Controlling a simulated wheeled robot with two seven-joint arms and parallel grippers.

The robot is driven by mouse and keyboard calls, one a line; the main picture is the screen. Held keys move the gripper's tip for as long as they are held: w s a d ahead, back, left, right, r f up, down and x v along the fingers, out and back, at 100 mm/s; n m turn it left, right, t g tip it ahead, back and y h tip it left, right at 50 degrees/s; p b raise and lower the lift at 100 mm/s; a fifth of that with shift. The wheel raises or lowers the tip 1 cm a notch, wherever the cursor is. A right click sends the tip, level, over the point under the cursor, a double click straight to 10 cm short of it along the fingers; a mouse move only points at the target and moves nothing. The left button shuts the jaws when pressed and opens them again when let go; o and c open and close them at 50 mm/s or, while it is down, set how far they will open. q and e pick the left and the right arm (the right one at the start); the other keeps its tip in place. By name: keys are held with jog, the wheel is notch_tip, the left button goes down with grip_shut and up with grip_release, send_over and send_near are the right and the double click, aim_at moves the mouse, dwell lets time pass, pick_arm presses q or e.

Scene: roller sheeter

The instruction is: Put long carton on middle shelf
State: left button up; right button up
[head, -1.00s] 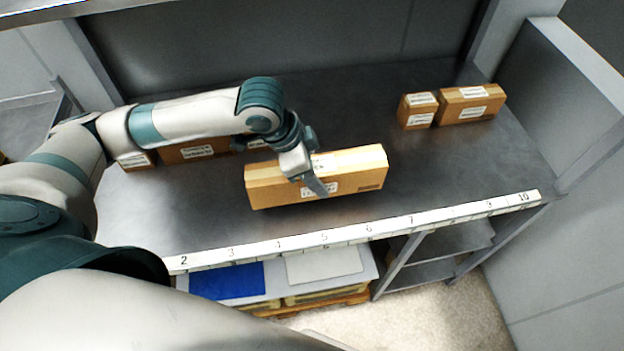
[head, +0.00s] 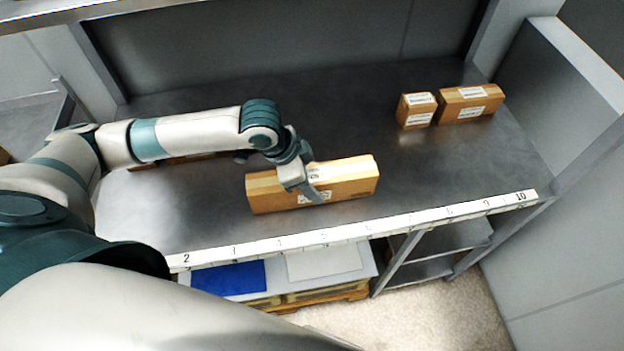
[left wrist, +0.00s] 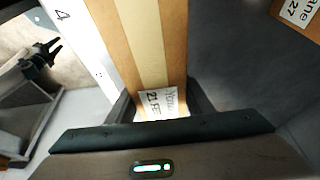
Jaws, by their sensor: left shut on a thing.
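The long carton (head: 345,181) is a brown box with white labels, in the middle of the shelf surface (head: 430,170) behind the numbered front strip. My left gripper (head: 312,190) is shut on it from above, near its middle. In the left wrist view the carton (left wrist: 140,45) runs away between the two fingers, its label close to the jaws. The carton's underside is hidden, so I cannot tell whether it touches the shelf. In the left wrist view, something dark at the left (left wrist: 38,62) may be my right gripper; its jaws are unclear.
Two small cartons, one square (head: 416,110) and one longer (head: 470,103), stand at the back right. More cartons are mostly hidden behind my left arm. The numbered strip (head: 370,229) edges the shelf. A lower level holds a blue sheet (head: 228,279).

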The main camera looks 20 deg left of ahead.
dwell(0.3)
pick_arm(q)
jog(key=o, duration=1.3)
jog(key=shift+f, duration=0.1)
jog(key=shift+o, duration=0.5)
jog(key=shift+a+r, duration=0.25)
jog(key=shift+r, duration=0.4)
jog(key=b+v, duration=0.1)
jog(key=v, duration=1)
jog(key=shift+d+b, duration=0.15)
jog(key=shift+b, duration=0.25)
